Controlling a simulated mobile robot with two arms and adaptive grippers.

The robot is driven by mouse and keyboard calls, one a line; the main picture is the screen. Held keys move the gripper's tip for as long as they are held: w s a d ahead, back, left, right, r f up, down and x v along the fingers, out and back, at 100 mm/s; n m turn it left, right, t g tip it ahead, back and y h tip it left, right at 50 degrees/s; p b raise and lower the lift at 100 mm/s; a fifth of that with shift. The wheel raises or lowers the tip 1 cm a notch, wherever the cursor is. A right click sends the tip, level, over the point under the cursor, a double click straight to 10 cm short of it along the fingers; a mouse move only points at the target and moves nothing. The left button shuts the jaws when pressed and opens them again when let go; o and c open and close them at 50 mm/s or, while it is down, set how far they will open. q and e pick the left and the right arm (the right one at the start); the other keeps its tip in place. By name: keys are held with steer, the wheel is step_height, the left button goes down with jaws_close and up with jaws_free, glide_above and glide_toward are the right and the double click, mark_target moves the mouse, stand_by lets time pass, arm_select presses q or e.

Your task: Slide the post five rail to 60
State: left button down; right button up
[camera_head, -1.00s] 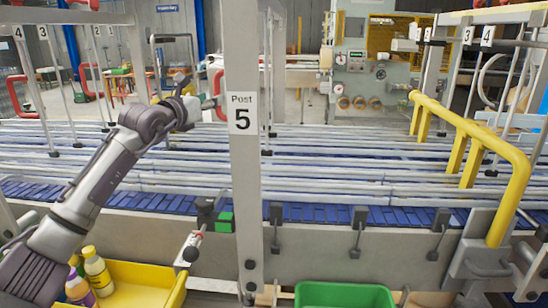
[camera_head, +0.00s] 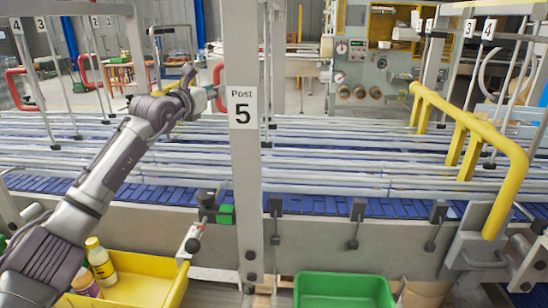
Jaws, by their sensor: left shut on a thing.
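The upright post five (camera_head: 242,190) stands in front of me with its "Post 5" label. My left arm comes in from the left, above the conveyor. My left gripper (camera_head: 212,92) is at the post's left edge, at about the label's height. It is shut, but the post hides its fingertips and what they hold; I take this to be part of the post five rail. Long grey guide rails (camera_head: 330,172) run across over the blue conveyor (camera_head: 320,205). No readable scale number shows. My right gripper is out of view.
A black clamp with a green block (camera_head: 226,214) sits left of the post's lower part. A yellow bin (camera_head: 150,285) with bottles and a green bin (camera_head: 343,292) stand below. A yellow guard rail (camera_head: 485,135) is at right. Red loops (camera_head: 218,74) show behind the post.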

arm_select(q)
steer(key=shift+w+r, duration=0.1)
steer(key=shift+w, duration=0.05)
stand_by(0.4)
steer(key=shift+w+p, duration=0.15)
steer(key=shift+p, duration=0.15)
steer(key=shift+w, duration=0.2)
steer(key=c, duration=1)
jaws_free()
steer(key=shift+o, duration=0.2)
steer(key=b+v, duration=0.7)
